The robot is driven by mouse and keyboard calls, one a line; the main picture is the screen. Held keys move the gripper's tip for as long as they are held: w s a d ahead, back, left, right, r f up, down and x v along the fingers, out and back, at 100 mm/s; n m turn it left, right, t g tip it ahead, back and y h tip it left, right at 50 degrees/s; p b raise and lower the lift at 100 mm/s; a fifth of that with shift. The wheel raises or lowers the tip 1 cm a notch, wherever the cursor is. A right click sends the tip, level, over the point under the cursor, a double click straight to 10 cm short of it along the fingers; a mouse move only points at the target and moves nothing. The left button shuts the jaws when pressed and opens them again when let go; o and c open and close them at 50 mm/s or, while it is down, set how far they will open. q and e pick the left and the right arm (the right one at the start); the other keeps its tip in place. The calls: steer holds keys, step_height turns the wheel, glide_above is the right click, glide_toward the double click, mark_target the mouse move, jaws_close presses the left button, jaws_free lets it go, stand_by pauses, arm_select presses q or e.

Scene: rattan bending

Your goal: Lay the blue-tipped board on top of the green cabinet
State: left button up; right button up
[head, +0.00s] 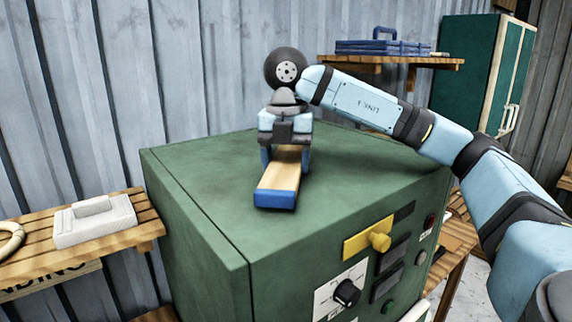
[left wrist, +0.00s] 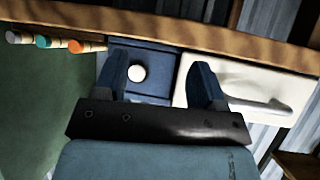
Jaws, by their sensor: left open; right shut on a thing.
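The board (head: 280,175) is pale wood with a blue near tip (head: 275,199). It shows in the head view over the top of the green cabinet (head: 215,180), blue end toward me. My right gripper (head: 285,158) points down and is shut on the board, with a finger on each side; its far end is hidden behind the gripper. The board looks flat and very close to the cabinet top; I cannot tell whether it touches. My left gripper (left wrist: 160,88) is open and shows only in the left wrist view, nothing held between its fingers.
A slatted bench (head: 130,235) with a white block (head: 92,222) stands left. A wall shelf (head: 350,60) holds a blue case (head: 375,47). The cabinet top around the board is clear.

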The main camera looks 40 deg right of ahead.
steer(key=shift+f, duration=0.4)
steer(key=shift+f, duration=0.2)
steer(key=o, duration=1)
steer(key=shift+o, duration=0.2)
steer(key=shift+r, duration=0.1)
